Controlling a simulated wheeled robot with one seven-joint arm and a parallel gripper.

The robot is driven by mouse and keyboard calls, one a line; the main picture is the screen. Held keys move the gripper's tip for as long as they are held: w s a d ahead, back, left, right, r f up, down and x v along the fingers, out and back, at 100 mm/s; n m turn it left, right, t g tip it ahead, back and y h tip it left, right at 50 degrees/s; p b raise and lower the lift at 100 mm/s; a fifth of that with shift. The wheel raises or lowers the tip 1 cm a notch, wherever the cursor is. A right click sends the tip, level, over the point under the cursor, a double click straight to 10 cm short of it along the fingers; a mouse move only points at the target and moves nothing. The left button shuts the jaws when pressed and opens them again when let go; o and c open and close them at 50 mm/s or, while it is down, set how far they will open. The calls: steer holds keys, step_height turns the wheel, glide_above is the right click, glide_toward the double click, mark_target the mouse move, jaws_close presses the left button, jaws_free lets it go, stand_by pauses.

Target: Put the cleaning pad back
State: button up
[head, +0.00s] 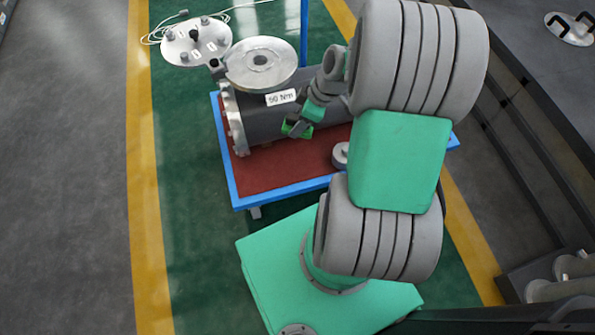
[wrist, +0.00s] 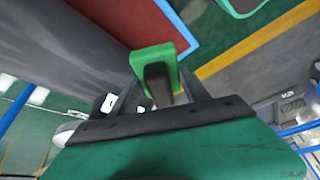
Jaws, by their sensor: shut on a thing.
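The cleaning pad, a small green block with a dark grip, shows in the wrist view (wrist: 153,58) between the fingertips of my gripper (wrist: 157,90). My gripper is shut on its dark grip. In the head view my gripper (head: 299,128) hangs close to the front side of the grey flanged shell (head: 262,123), and a bit of green pad (head: 289,130) shows below it. I cannot tell whether the pad touches the shell. My arm hides the right part of the shell.
The shell lies on a red-topped table with a blue edge (head: 282,194). A metal disc (head: 260,62) sits on the shell, beside a "90 Nm" label (head: 281,97). A small grey cylinder (head: 340,155) stands on the table. A round plate with knobs (head: 196,44) is behind.

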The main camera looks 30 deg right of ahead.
steer(key=s+a+f+n+g+y+b, duration=0.1)
steer(key=s+f+n+b, duration=0.3)
steer(key=f, duration=0.6)
steer(key=s+f+n+g+b, duration=0.15)
steer(key=s+f, duration=0.35)
steer(key=f, duration=0.5)
steer(key=b, duration=0.6)
glide_above(294, 168)
steer(key=s+d, duration=0.1)
steer(key=shift+n, duration=0.25)
step_height(294, 168, down, 9)
steer(key=shift+d+f, duration=0.1)
steer(key=shift+d, duration=0.05)
steer(key=shift+w+d+f+b, duration=0.1)
steer(key=shift+w+f+b, duration=0.05)
steer(key=shift+f+b, duration=0.65)
steer(key=shift+w+f+b, duration=0.1)
steer(key=shift+f+b, duration=0.35)
steer(key=shift+f, duration=0.6)
steer(key=o, duration=1.3)
steer(key=shift+r, duration=0.1)
